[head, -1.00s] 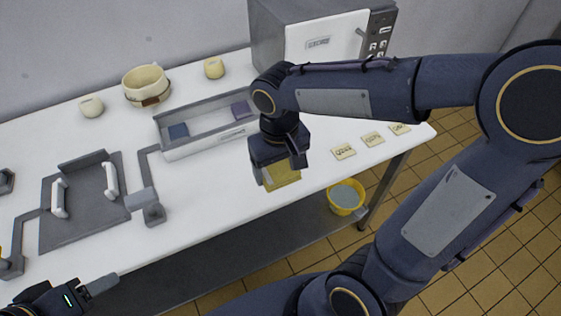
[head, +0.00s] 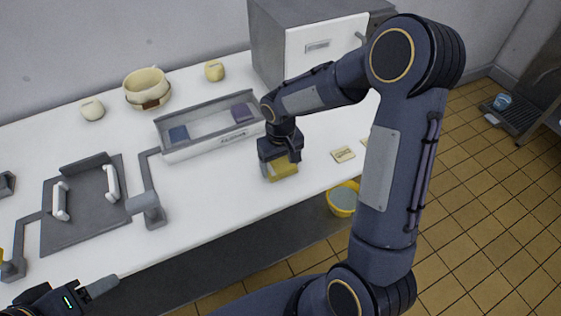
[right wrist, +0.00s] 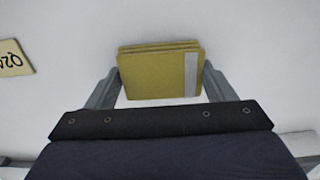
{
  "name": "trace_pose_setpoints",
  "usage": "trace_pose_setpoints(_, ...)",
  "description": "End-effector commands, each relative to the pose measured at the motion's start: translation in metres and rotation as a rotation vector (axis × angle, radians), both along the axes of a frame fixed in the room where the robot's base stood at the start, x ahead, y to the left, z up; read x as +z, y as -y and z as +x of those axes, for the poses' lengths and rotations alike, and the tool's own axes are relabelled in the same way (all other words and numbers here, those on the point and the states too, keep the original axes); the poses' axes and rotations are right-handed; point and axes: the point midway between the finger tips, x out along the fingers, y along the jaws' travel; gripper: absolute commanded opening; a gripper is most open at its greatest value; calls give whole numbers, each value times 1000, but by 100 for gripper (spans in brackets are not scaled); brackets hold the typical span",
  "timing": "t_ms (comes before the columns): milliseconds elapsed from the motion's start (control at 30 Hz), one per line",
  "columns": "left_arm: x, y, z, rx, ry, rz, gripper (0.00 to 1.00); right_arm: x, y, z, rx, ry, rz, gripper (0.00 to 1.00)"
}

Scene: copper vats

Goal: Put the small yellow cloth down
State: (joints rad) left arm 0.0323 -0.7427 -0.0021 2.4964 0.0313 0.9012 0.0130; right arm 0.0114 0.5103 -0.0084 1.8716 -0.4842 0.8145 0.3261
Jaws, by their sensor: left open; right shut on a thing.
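The small yellow cloth (head: 283,169) is a folded stack with a pale stripe. My right gripper (head: 279,163) is shut on it, over the front part of the white table. In the right wrist view the cloth (right wrist: 158,72) sits between the two fingers (right wrist: 160,88), with white tabletop behind it. I cannot tell whether the cloth touches the table. My left gripper (head: 92,294) is at the bottom left of the head view, open and empty, off the table's front edge.
A grey tray (head: 185,150) holding a blue and a purple cloth stands behind my right gripper. A label plate (head: 343,154) lies to the right. A grey fixture (head: 85,230) with white handles is at left. A yellow bucket (head: 342,200) stands below the table edge.

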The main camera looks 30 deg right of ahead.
Motion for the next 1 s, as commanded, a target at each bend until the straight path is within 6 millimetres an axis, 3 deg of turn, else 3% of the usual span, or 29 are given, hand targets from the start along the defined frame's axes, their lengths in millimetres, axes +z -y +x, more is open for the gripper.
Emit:
trace_pose_setpoints(367, -5, 0, 0, 0, 0, 0, 56, -5, 0, 0, 0, 1, 0, 54)
trace_pose_setpoints(400, -3, 0, 0, 0, 0, 0, 56, -3, 0, 0, -1, 1, 0, 82)
trace_pose_setpoints(533, -3, 0, 0, 0, 0, 0, 56, -3, 0, 0, 0, 1, 0, 98)
trace_pose_setpoints(833, -1, 0, 0, 0, 0, 0, 56, -1, 0, 0, 0, 1, 0, 98)
trace_pose_setpoints(1000, 1, 0, 0, 0, 0, 0, 56, 17, 0, 2, -1, 6, -1, 98)
